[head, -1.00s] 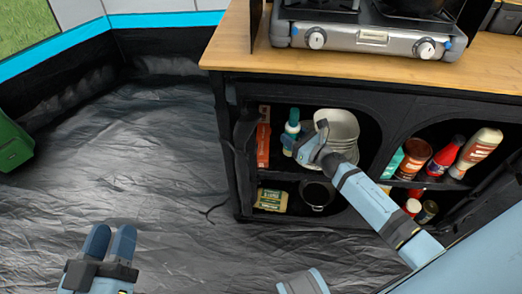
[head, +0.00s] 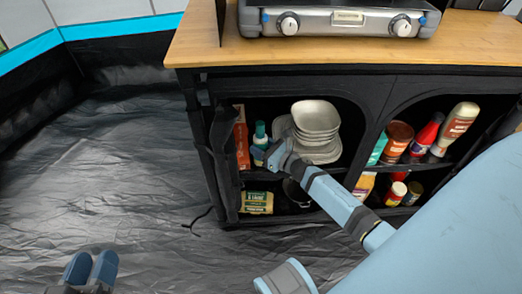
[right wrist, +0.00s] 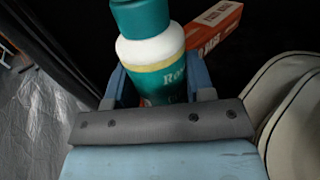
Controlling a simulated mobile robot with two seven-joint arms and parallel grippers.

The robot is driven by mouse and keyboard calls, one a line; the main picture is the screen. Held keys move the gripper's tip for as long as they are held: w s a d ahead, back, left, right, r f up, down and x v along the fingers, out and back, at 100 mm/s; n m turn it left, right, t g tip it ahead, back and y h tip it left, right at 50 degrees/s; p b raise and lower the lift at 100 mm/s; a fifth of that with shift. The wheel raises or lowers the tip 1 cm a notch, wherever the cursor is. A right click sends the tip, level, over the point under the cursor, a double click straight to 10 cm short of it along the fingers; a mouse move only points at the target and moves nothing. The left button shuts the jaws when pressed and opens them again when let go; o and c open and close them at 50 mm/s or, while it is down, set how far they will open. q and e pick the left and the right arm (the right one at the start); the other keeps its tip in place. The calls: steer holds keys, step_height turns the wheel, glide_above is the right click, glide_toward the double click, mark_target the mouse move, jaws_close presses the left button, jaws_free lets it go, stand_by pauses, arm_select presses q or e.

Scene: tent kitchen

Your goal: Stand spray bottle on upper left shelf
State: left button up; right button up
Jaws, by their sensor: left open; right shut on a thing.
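The spray bottle (head: 260,137) has a teal cap and a white and teal body. It is upright in the upper left shelf compartment (head: 262,170), between an orange box and stacked dishes. My right gripper (head: 270,156) reaches into that compartment and is shut on the bottle. In the right wrist view the bottle (right wrist: 153,52) stands between the two blue fingers (right wrist: 158,88). Its base is hidden, so I cannot tell if it touches the shelf. My left gripper (head: 91,265) is open and empty, low at the left above the floor.
An orange box (head: 241,138) stands left of the bottle. Stacked dishes (head: 315,122) are close on its right. A yellow-green package (head: 257,203) and a dark pot (head: 296,193) are on the shelf below. A stove (head: 340,18) sits on the wooden top.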

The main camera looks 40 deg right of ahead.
arm_select(q)
steer(key=shift+f, duration=0.15)
arm_select(e)
steer(key=shift+f, duration=0.2)
steer(key=shift+f, duration=0.15)
steer(key=o, duration=0.6)
steer(key=shift+f, duration=0.1)
steer(key=o, duration=0.4)
arm_select(q)
steer(key=shift+w, duration=0.1)
arm_select(e)
steer(key=shift+o, duration=0.2)
steer(key=shift+r, duration=0.2)
steer(key=shift+s+r, duration=0.1)
steer(key=shift+s, duration=0.05)
arm_select(q)
step_height(320, 180, up, 3)
steer(key=shift+r+t+p, duration=0.1)
steer(key=shift+t+p, duration=0.5)
steer(key=shift+p, duration=0.65)
arm_select(e)
steer(key=v, duration=1.1)
steer(key=shift+s, duration=0.3)
